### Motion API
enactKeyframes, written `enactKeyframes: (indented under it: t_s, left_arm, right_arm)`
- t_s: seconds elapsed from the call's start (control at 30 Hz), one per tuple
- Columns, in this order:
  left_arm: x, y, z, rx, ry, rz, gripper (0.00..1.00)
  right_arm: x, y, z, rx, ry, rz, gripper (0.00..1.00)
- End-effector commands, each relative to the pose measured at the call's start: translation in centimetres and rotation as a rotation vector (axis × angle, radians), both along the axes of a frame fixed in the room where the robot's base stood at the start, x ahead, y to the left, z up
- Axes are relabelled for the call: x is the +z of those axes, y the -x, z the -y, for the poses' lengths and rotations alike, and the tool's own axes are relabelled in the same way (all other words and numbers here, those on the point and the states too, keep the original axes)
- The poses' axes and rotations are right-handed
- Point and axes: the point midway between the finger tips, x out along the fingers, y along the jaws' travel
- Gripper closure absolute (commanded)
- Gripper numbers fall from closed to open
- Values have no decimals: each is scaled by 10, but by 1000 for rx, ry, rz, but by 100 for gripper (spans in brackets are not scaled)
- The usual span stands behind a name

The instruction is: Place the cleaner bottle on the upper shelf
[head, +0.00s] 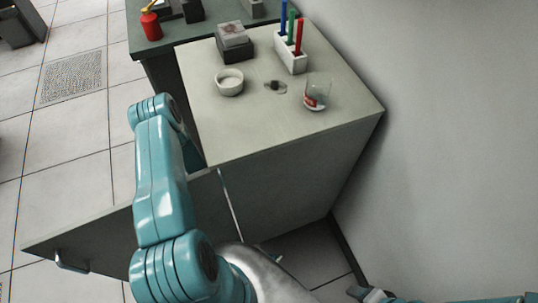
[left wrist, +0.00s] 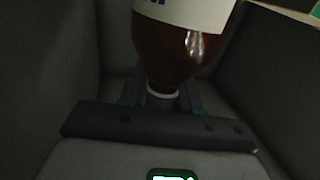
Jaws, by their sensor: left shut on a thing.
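A brown bottle (left wrist: 178,50) with a white label, which I take as the cleaner bottle, fills the upper middle of the left wrist view. My left gripper (left wrist: 162,98) is shut on its narrow neck. Dark grey walls surround the bottle; I cannot tell whether its base touches a surface. In the head view my left arm reaches down beside the open cabinet (head: 290,165), and its gripper and the bottle are hidden. No shelf shows clearly. Part of my right gripper (head: 366,293) shows at the bottom edge of the head view; its jaws are unclear.
The cabinet door (head: 110,235) stands open at lower left, with a metal handle (head: 72,262). On the cabinet top are a white bowl (head: 229,82), a glass (head: 317,92), a white pen holder (head: 290,54) and a stacked block (head: 234,42). A wall (head: 440,130) closes the right side.

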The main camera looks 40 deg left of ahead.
Motion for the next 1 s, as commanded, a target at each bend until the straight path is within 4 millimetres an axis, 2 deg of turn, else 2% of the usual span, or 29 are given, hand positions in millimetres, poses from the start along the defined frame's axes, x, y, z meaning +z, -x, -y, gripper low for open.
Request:
enactKeyframes:
  t_s: [0.33, 0.7, 0.73, 0.77, 0.8, 1.0]
  left_arm:
    - [-48, -3, 0, -2, 0, 1, 100]
    - [-53, -7, 0, -5, -1, 1, 100]
    - [-52, -7, 0, -5, 0, 0, 59]
    - [-52, -7, 0, -5, 0, 0, 49]
    - [-52, -7, 0, -5, 0, -1, 43]
    - [-52, -6, 0, -5, 0, -1, 43]
  right_arm:
    - [-4, 0, 0, 0, 0, 0, 39]
    - [-7, 0, 0, 0, 0, 0, 39]
    - [-6, 0, 0, 0, 0, 0, 39]
    - [-6, 0, 0, 0, 0, 0, 39]
    - [-6, 0, 0, 0, 0, 0, 39]
    - [-6, 0, 0, 0, 0, 0, 39]
